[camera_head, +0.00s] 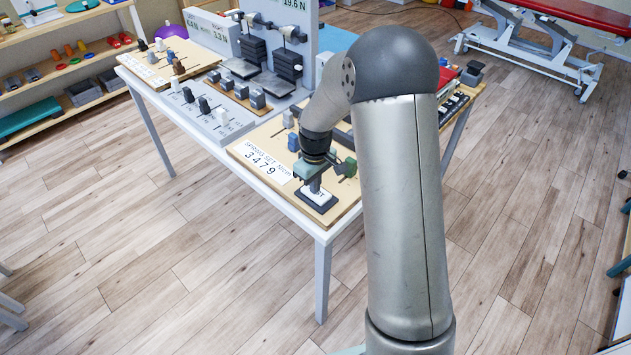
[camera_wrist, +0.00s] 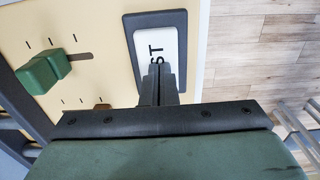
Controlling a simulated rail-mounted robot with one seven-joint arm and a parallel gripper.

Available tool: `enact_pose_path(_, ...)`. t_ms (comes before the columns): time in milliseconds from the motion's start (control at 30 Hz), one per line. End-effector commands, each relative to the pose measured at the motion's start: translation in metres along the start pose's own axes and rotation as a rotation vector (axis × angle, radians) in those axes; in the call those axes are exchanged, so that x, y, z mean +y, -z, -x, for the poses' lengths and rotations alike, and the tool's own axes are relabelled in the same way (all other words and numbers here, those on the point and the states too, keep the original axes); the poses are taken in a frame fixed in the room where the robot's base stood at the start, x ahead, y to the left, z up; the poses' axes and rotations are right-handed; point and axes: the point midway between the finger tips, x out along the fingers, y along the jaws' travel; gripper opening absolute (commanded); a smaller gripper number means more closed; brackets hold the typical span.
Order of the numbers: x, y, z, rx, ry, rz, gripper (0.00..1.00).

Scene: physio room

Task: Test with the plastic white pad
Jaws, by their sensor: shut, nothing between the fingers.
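The white pad (camera_head: 319,195) sits in a dark frame at the front corner of the wooden board. In the wrist view the white pad (camera_wrist: 165,42) shows the letters "ST", the rest of its lettering being covered by my fingers. My gripper (camera_wrist: 159,72) is shut and empty, with its fingertips over the pad. In the head view my gripper (camera_head: 316,186) points down at the pad. I cannot tell whether the fingertips touch it.
A green slider knob (camera_wrist: 43,72) stands in a slot beside the pad. The table's front edge is close to the pad, with open floor beyond.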

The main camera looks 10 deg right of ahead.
Motion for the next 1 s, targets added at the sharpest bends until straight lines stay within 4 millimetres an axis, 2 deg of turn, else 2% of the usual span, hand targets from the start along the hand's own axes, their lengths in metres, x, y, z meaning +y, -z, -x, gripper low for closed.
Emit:
enact_pose_path(67, -0.003, -0.005, 0.003, -0.014, 0.009, 0.000, 0.00)
enact_pose_path(233, -0.003, -0.003, 0.045, 0.002, -0.001, 0.001, 0.00)
enact_pose_path(600, -0.001, -0.001, 0.120, 0.007, -0.005, 0.001, 0.00)
enact_pose_path(800, -0.001, -0.001, 0.139, 0.005, -0.003, 0.001, 0.00)
enact_pose_path(1000, -0.001, -0.001, 0.142, 0.005, -0.003, 0.001, 0.00)
